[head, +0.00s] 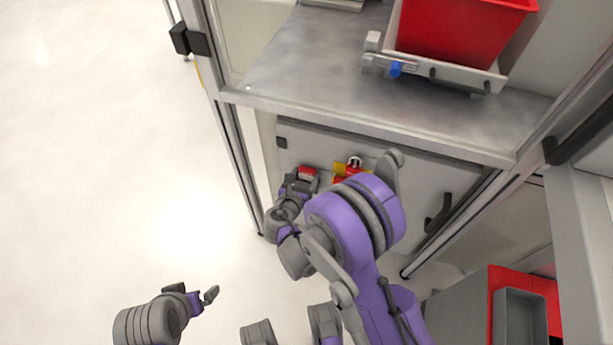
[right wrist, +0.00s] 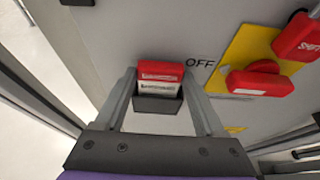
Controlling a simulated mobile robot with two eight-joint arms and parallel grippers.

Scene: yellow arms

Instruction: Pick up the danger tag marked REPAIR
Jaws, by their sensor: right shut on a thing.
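A red and white danger tag (right wrist: 160,72) stands in a small dark holder (right wrist: 157,104) on the grey cabinet panel in the right wrist view. The print on it is too small to read, so I cannot tell if it says REPAIR. My right gripper (right wrist: 160,82) has one finger on each side of the tag and is shut on it.
Right of the tag is a yellow plate with a red rotary switch (right wrist: 259,82) and a red SHIFT tag or lock (right wrist: 297,37). Above, a metal worktop (head: 330,75) juts out and carries a red bin (head: 460,30). A black handle (head: 438,213) sits on the panel. The floor at left is clear.

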